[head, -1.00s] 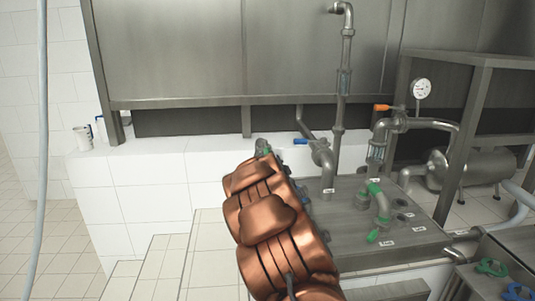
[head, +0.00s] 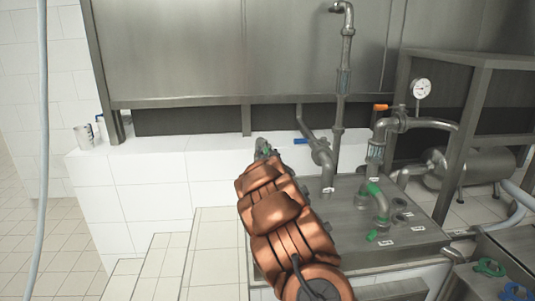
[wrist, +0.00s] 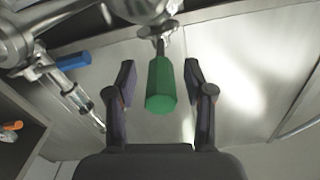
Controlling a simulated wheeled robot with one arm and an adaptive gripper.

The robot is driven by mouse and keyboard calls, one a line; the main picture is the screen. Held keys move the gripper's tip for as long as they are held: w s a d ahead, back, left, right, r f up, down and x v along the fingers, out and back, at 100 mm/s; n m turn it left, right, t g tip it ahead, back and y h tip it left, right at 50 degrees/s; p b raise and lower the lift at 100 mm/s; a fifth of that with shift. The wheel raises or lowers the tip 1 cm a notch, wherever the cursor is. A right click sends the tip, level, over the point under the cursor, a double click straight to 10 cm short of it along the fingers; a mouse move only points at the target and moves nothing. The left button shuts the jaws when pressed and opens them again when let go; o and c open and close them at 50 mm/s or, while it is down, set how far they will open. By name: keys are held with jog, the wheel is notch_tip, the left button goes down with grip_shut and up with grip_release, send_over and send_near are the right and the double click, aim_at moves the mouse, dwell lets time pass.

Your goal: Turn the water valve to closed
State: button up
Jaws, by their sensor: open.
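My gripper (head: 262,148) is at the far end of my copper-coloured arm in the head view, small and partly hidden by it. In the wrist view its two dark fingers are open, on either side of a green valve handle (wrist: 161,85) on a metal stem. A gap shows on both sides of the handle. A blue valve handle (head: 303,141) sticks out left from a pipe in the head view; it also shows left of the fingers in the wrist view (wrist: 73,60). An orange handle (head: 381,107) is on the pipe further right. Labels are too small to read, so I cannot tell which valve is water.
A metal plate (head: 345,238) carries a green-handled pipe (head: 380,203). A pressure gauge (head: 421,89) and a metal tank (head: 478,168) are at the right. A cup (head: 84,136) stands on the white tiled ledge (head: 150,170). The tiled floor at left is clear.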

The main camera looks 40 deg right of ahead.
grip_shut()
dwell(0.3)
dwell(0.3)
